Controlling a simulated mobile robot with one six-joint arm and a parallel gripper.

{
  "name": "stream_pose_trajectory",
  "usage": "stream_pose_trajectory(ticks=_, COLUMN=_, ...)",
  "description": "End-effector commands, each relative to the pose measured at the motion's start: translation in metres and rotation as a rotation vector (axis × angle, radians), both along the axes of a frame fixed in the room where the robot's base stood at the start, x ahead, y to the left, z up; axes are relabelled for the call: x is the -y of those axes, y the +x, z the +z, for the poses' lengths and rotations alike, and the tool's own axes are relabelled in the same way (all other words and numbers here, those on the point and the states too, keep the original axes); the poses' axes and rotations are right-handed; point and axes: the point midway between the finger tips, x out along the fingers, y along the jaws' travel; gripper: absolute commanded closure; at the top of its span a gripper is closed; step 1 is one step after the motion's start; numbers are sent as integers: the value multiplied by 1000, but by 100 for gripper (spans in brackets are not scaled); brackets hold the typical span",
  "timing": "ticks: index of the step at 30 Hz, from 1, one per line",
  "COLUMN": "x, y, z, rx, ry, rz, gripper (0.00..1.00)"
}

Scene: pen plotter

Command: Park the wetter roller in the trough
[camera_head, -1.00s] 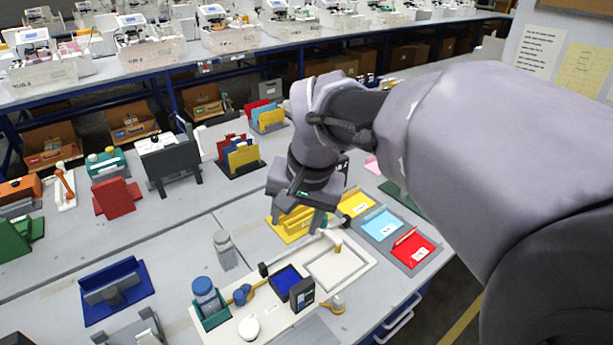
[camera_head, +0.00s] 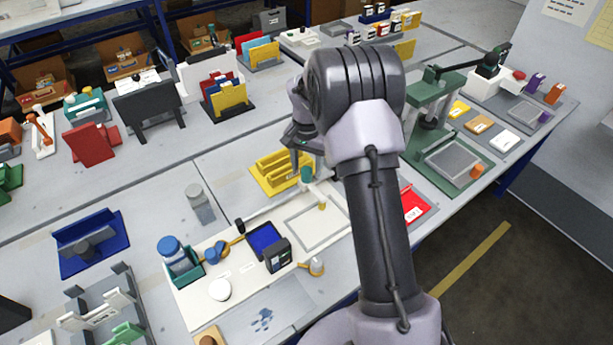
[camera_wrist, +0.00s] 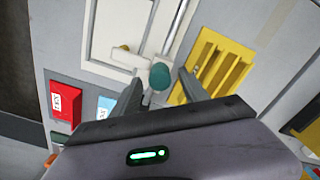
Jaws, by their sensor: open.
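A teal knob (camera_head: 306,174) stands at the end of a pale bar by the white board (camera_head: 300,262); in the wrist view the knob (camera_wrist: 160,75) shows just beyond and between my fingers. My gripper (camera_wrist: 160,92) is open and empty, apart from the knob as far as I can tell; it also shows in the head view (camera_head: 301,160), partly hidden. A blue roller-like piece (camera_head: 216,252) with an orange handle lies on the board, perhaps the wetter roller. A dark blue rectangular recess (camera_head: 265,240) beside it may be the trough; I cannot tell for sure.
A yellow slotted rack (camera_head: 280,172) stands close to my gripper and also shows in the wrist view (camera_wrist: 215,65). A blue tray (camera_head: 91,262) is at left.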

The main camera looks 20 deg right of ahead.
Motion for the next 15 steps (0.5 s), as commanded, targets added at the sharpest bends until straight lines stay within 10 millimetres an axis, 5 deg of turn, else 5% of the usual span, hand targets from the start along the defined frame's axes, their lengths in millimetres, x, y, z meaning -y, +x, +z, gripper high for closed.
stream_pose_trajectory(ticks=5, x=0, y=0, z=-24, rx=-1, ry=1, rz=-1, gripper=48)
stream_pose_trajectory(ticks=14, x=0, y=0, z=-26, rx=-1, ry=1, rz=-1, gripper=48)
stream_pose_trajectory(ticks=15, x=0, y=0, z=-26, rx=-1, ry=1, rz=-1, gripper=56)
